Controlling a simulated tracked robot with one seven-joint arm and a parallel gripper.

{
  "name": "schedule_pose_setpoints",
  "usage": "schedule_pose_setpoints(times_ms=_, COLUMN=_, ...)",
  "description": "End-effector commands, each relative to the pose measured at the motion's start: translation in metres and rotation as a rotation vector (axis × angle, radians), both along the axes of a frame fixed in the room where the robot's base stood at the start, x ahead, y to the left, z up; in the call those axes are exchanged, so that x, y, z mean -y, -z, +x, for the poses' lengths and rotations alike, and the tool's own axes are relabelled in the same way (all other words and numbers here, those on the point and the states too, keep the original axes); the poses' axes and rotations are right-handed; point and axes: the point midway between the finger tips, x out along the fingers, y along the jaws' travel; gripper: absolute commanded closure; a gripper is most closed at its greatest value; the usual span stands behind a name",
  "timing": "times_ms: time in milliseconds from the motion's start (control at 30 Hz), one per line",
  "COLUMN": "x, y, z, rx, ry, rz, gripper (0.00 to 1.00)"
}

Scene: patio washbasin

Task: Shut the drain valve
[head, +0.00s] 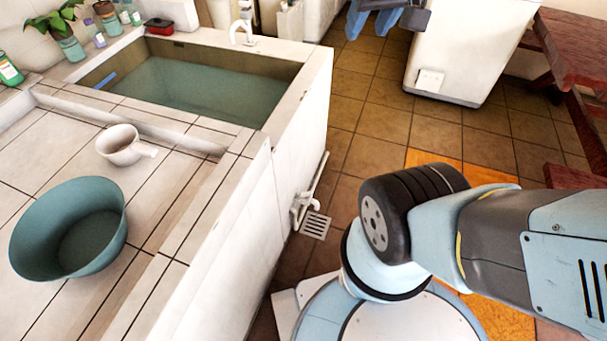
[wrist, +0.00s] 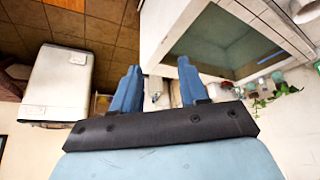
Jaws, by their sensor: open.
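A white pipe fitting (head: 301,207), which looks like the drain valve, sits low on the outer side wall of the basin, above a small floor grate. Its handle position is too small to tell. The basin (head: 200,90) holds greenish water; it also shows in the wrist view (wrist: 222,42). My gripper (head: 368,32) is at the top of the head view, beyond the fitting and apart from it. In the wrist view my gripper (wrist: 158,66) has two blue fingers spread with nothing held. I cannot make out the drain valve in the wrist view.
A floor grate (head: 316,225) lies beside the basin. A teal bowl (head: 70,228) and a white dipper (head: 121,146) stand on the tiled counter. A white tap (head: 243,25) rises at the basin's far end. A white cabinet (head: 465,50) and a reddish table (head: 575,45) bound the open tiled floor.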

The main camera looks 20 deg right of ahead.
Motion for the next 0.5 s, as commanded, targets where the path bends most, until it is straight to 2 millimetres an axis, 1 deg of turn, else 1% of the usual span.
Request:
schedule_pose_setpoints(times_ms=167, x=0.012, y=0.004, z=0.042, rx=-0.012, ry=-0.015, rz=-0.075, gripper=0.56)
schedule_pose_setpoints(times_ms=267, x=0.023, y=0.009, z=0.071, rx=-0.016, ry=-0.033, rz=-0.13, gripper=0.56)
schedule_pose_setpoints(times_ms=300, x=0.028, y=0.011, z=0.084, rx=-0.017, ry=-0.042, rz=-0.151, gripper=0.56)
schedule_pose_setpoints(times_ms=500, x=0.049, y=0.029, z=0.143, rx=-0.028, ry=-0.097, rz=-0.252, gripper=0.56)
